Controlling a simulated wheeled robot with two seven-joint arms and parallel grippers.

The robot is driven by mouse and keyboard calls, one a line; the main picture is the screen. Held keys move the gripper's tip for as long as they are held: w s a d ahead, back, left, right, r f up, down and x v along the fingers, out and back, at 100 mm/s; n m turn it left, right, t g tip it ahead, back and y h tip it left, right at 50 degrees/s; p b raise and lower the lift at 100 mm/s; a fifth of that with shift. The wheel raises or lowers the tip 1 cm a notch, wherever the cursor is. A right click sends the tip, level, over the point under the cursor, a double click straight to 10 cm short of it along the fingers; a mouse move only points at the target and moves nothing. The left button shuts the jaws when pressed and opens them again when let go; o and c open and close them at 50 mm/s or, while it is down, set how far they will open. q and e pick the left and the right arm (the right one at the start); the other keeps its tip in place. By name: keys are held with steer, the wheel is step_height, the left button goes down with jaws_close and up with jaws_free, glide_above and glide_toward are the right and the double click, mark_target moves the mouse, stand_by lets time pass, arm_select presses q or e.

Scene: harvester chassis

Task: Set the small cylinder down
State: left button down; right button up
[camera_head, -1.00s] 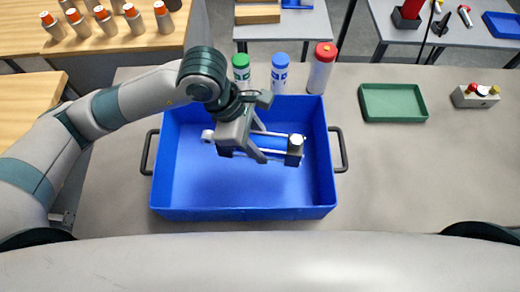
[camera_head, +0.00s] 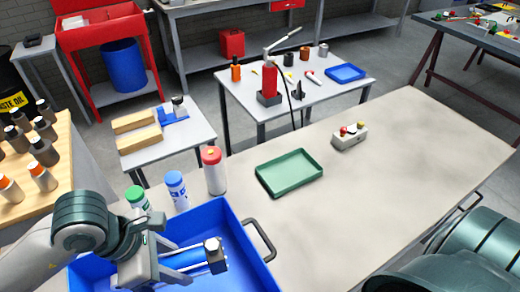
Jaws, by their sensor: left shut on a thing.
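The small cylinder, with a grey end block (camera_head: 214,257) and pale rods, is seen in the head view at the lower left. My left gripper (camera_head: 172,266) is shut on it, and the end block sticks out to the right of the fingers. The gripper and cylinder are over the blue bin (camera_head: 238,232). The cylinder's other end is hidden behind the gripper. How far it is above the bin floor is hard to tell. My right arm shows at the lower right, but its gripper is out of view.
A green tray (camera_head: 289,173) and a button box (camera_head: 349,137) stand on the grey table (camera_head: 335,225). Red-capped (camera_head: 214,172), blue-capped (camera_head: 175,190) and green-capped (camera_head: 137,199) bottles line the bin's far side. The table right of the bin is mostly clear.

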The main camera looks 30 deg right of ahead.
mark_target(166, 261)
arm_select(q)
steer(key=shift+m+g, duration=0.4)
steer(key=shift+m, duration=0.5)
steer(key=v, duration=0.3)
steer(key=w+v, duration=0.1)
steer(key=shift+a, duration=0.4)
steer(key=w+a+r+m+g+y+b, duration=0.1)
steer(key=w+a+r+m+y, duration=0.1)
steer(key=a+m, duration=0.5)
steer(key=w+a+r+m+g+y+b, duration=0.1)
steer(key=w+a+m, duration=0.4)
steer(key=a, duration=0.6)
steer(key=shift+a+r+m+g+y+b, duration=0.15)
steer(key=shift+r+m+g+y+b, duration=0.25)
steer(key=shift+m+y, duration=0.45)
